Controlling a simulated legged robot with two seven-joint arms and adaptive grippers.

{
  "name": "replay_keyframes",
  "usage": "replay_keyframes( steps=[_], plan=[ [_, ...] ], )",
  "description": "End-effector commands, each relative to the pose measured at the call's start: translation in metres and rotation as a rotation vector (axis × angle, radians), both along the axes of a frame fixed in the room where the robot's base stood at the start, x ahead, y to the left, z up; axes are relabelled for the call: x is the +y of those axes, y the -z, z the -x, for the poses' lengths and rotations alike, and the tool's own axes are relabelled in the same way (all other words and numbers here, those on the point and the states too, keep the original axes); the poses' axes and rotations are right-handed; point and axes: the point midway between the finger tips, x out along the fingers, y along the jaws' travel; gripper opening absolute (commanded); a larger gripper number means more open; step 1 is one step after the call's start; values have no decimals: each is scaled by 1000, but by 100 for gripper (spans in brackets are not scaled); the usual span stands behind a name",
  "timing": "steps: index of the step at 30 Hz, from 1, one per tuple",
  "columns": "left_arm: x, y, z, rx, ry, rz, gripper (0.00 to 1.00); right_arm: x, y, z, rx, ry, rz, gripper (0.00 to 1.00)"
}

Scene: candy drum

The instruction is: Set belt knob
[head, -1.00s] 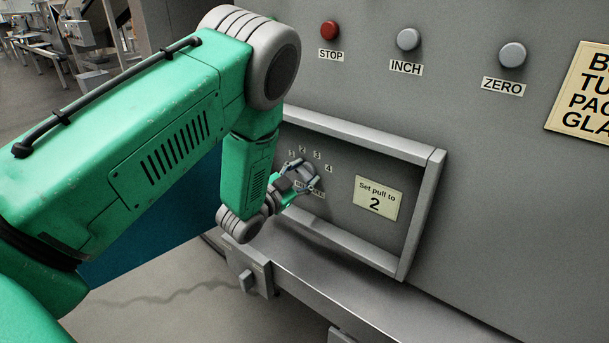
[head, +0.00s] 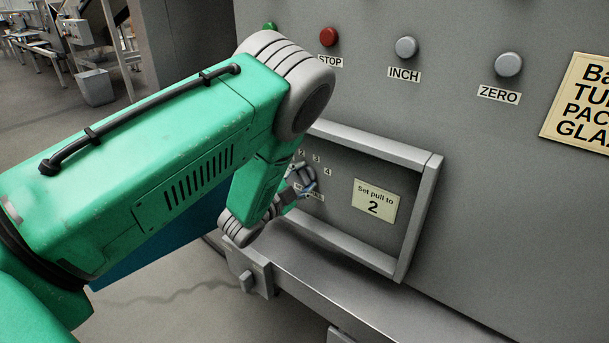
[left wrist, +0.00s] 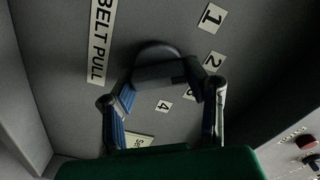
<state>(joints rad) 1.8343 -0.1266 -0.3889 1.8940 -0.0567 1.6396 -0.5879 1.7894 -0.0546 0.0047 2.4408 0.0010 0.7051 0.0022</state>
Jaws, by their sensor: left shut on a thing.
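The belt knob (head: 309,173) is a grey knob inside a framed recess in the machine panel. In the left wrist view it is a dark round knob (left wrist: 160,72) with a raised bar across it. The bar's right end lies toward the "2" plate (left wrist: 214,61); I see no clear pointer mark. My left gripper (head: 299,184) is shut on the knob, and its fingers (left wrist: 165,88) show on both sides of the bar. The "BELT PULL" label (left wrist: 101,40) is beside the knob. A card (head: 375,201) reads "Set pull to 2". My right gripper is out of view.
A raised metal frame (head: 417,218) surrounds the recess, with a ledge (head: 330,270) below. Above are a red STOP button (head: 328,37), a grey INCH button (head: 406,47) and a grey ZERO button (head: 508,64). My left arm covers the recess's left side.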

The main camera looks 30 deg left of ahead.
Motion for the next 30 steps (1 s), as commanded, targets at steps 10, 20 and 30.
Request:
replay_keyframes(
  steps=[10, 20, 30],
  plan=[
    [1, 7, 4, 5, -5, -181, 12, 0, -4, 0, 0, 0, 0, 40],
    [2, 8, 5, 3, -5, -229, 12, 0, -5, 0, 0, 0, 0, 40],
    [2, 9, 5, 3, -6, -228, 55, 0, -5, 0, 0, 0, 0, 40]
  ],
)
